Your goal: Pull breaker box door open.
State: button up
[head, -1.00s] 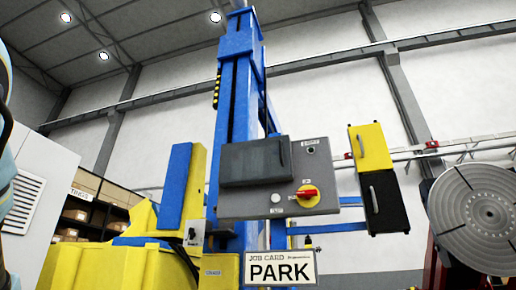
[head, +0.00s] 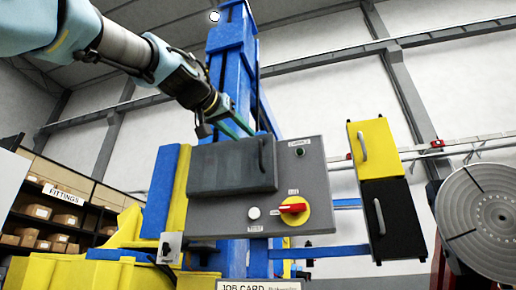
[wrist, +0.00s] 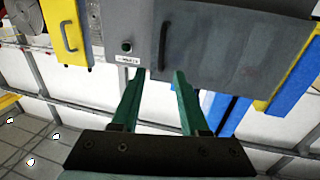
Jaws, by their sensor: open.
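A grey control box (head: 315,165) is mounted on the blue column. It carries a dark grey door (head: 225,165) with an upright black bar handle (head: 262,156) near its right edge. The door looks shut. In the wrist view the door (wrist: 220,45) and handle (wrist: 163,45) appear upside down, with the handle just beyond my fingertips. My gripper (head: 246,128), with green fingers, is at the upper edge of the door. In the wrist view my gripper (wrist: 158,76) is open and empty, its fingers either side of the handle's line, apparently short of it.
A red and yellow rotary switch (head: 294,208) is below right of the door. A yellow box (head: 375,145) and a black box (head: 388,220), both with handles, hang to the right. A round slotted plate (head: 485,215) stands far right. Shelves (head: 55,205) are at left.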

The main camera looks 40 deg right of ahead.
aim_at(260, 151)
jog(key=p+x, duration=0.5)
jog(key=x, duration=0.3)
jog(key=shift+w+d+r, duration=0.1)
jog(key=shift+w+d, duration=0.2)
jog(key=shift+w+d+p, duration=0.25)
jog(key=shift+d+p, duration=0.15)
jog(key=shift+d, duration=0.3)
grip_shut()
dwell(0.5)
